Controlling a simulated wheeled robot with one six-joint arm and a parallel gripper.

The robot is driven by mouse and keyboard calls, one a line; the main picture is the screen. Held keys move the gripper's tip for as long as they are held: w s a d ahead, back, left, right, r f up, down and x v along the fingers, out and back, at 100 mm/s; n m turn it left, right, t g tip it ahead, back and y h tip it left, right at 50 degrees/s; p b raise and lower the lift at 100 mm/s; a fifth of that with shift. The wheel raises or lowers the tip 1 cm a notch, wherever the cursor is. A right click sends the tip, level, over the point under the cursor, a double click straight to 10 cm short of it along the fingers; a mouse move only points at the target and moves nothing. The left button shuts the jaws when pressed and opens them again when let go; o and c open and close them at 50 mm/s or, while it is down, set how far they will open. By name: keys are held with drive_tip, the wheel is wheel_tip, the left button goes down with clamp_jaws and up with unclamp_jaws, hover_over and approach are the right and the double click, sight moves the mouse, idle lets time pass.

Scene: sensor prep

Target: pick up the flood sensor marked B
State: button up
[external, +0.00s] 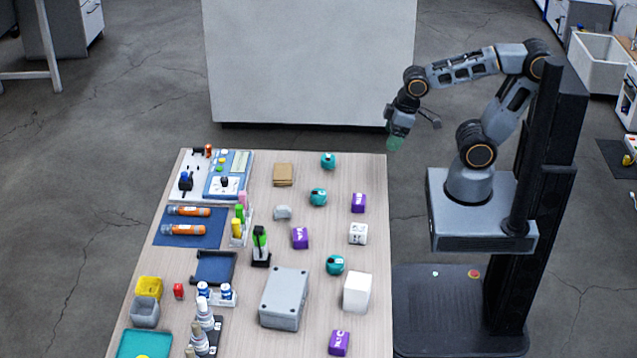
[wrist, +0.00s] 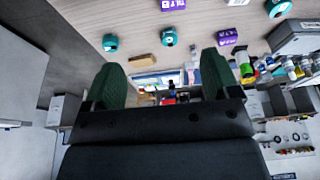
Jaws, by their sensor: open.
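Several small marked pieces stand on the table. Teal rounded ones are at the back (external: 328,160), behind the middle (external: 318,197) and nearer the front (external: 335,265); purple blocks are at the right (external: 358,203), middle (external: 299,238) and front (external: 339,343). I cannot read a letter B on any, so I cannot tell which is the flood sensor. The wrist view shows teal pieces (wrist: 110,42) (wrist: 169,38) (wrist: 277,8) and purple blocks (wrist: 172,4) (wrist: 227,37). My gripper (external: 397,140) is raised near the table's far right corner. Its green fingers (wrist: 160,82) are apart and empty.
The table (external: 270,220) also holds a grey box (external: 285,297), a white box (external: 356,292), a white cube (external: 358,234) and a brown stack (external: 283,174). Trays, bottles and orange tubes crowd its left side. A large pale panel (external: 310,60) stands behind.

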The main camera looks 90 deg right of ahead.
drive_tip(key=m+t+y+b, duration=0.3)
drive_tip(key=m+t+b, duration=1.05)
drive_tip(key=m, duration=2.05)
approach(340, 260)
drive_tip(key=w+g+b, duration=0.1)
drive_tip(key=w, duration=0.1)
drive_tip(key=w+g+b, duration=0.1)
drive_tip(key=w+b, duration=0.1)
drive_tip(key=w+a+n+g+b, duration=0.1)
drive_tip(key=w+b, duration=0.1)
drive_tip(key=shift+r+g, duration=0.35)
drive_tip(key=shift+b+x, duration=0.8)
drive_tip(key=shift+x, duration=2.25)
drive_tip(key=shift+d+r, duration=0.1)
